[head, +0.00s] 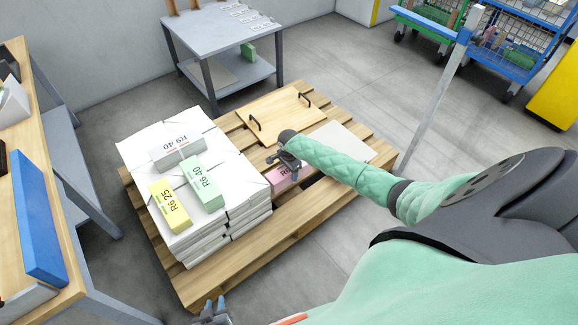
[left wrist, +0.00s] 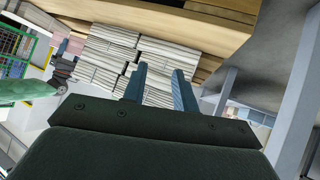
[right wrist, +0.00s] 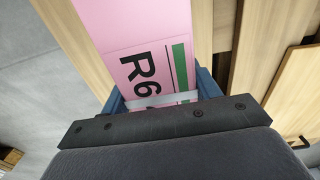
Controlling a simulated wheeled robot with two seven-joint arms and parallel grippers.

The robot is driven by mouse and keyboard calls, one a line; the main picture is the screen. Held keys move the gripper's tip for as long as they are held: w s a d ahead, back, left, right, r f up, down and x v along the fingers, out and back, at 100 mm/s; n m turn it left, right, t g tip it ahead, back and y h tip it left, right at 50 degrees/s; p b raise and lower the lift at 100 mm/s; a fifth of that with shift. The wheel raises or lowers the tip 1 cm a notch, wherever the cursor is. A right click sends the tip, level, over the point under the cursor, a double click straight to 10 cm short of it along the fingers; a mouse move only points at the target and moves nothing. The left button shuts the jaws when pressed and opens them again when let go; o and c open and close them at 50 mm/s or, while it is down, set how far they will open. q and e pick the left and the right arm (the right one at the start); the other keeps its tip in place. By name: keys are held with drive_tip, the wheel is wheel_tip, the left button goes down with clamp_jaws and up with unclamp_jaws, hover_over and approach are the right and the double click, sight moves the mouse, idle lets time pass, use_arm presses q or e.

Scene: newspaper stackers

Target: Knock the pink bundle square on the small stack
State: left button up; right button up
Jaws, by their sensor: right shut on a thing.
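The pink bundle (head: 283,180), marked R6 and with a green stripe in the right wrist view (right wrist: 135,28), is low over the pallet just right of the tall stack of white paper bundles (head: 150,150). My right gripper (head: 289,160) has its blue fingers on both sides of the pink bundle's near end; they also show in the right wrist view (right wrist: 162,92). What lies under the pink bundle is hidden. A low pale stack or sheet (head: 345,140) lies right of my right gripper. My left gripper (head: 212,310) is open and empty; its parted fingers show in the left wrist view (left wrist: 159,78).
Grey (head: 177,152), green (head: 203,182) and yellow (head: 170,205) bundles lie on the tall stack. A wooden board with black handles (head: 272,112) lies on the pallet (head: 222,268). A grey table (head: 220,30) stands behind; a wooden bench (head: 45,200) stands left.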

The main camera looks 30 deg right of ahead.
use_arm(q)
drive_tip(key=s+f+g, duration=0.2)
drive_tip(key=s+f, duration=0.3)
drive_tip(key=shift+s+a+f+g+p, duration=0.2)
drive_tip(key=shift+s+a+g+p, duration=0.1)
drive_tip(key=shift+a+p, duration=0.1)
use_arm(e)
drive_tip(key=shift+r, duration=0.35)
use_arm(q)
drive_tip(key=shift+w, duration=0.1)
idle(0.4)
